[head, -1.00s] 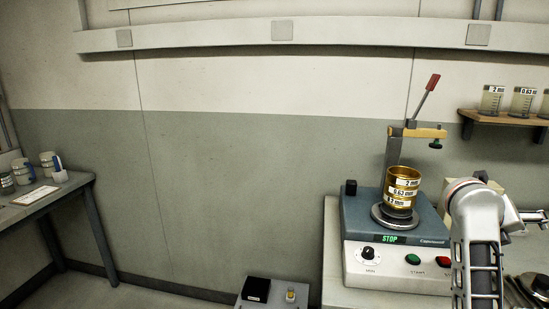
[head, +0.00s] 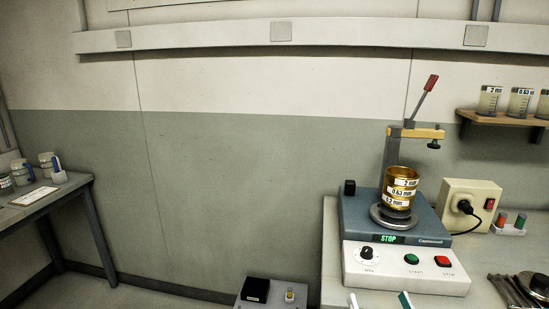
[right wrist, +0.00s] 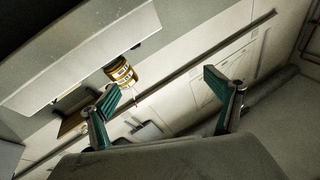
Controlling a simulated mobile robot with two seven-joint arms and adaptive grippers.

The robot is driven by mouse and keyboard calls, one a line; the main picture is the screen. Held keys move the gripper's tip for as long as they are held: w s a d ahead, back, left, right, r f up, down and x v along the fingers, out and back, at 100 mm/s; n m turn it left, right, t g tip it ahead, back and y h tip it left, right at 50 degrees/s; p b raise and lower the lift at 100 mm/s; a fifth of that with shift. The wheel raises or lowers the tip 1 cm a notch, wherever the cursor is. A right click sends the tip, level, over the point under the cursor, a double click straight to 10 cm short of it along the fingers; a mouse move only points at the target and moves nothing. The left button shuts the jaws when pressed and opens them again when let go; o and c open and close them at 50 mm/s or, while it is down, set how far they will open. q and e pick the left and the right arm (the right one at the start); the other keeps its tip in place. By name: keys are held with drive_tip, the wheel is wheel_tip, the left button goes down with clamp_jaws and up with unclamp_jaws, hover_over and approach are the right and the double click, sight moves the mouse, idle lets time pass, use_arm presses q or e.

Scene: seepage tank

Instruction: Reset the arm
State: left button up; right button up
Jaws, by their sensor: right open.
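My right gripper (head: 379,302) shows only as two fingertips at the bottom edge of the head view, in front of the sieve shaker. In the right wrist view its green-padded fingers (right wrist: 161,84) stand wide apart with nothing between them. The rest of my right arm is out of the head view. My left gripper is in neither view.
A sieve shaker (head: 401,267) with its display reading STOP carries a brass sieve stack (head: 400,190), also in the right wrist view (right wrist: 122,72). A socket box (head: 470,200) stands right of it. Tools (head: 512,290) lie at the bench's front right.

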drive_tip(key=s+a+f+n+g, duration=0.2)
drive_tip(key=s+f, duration=0.4)
drive_tip(key=f, duration=0.3)
drive_tip(key=s+a+f+n+g+y, duration=0.1)
drive_tip(key=s+a+f+n+g, duration=0.1)
drive_tip(key=s+f+g, duration=0.3)
drive_tip(key=s+a+f+n+g, duration=0.2)
drive_tip(key=s+f, duration=0.4)
drive_tip(key=f, duration=0.7)
drive_tip(key=shift+s+a+g+y, duration=0.3)
drive_tip(key=shift+a+g, duration=0.05)
drive_tip(key=shift+g, duration=0.45)
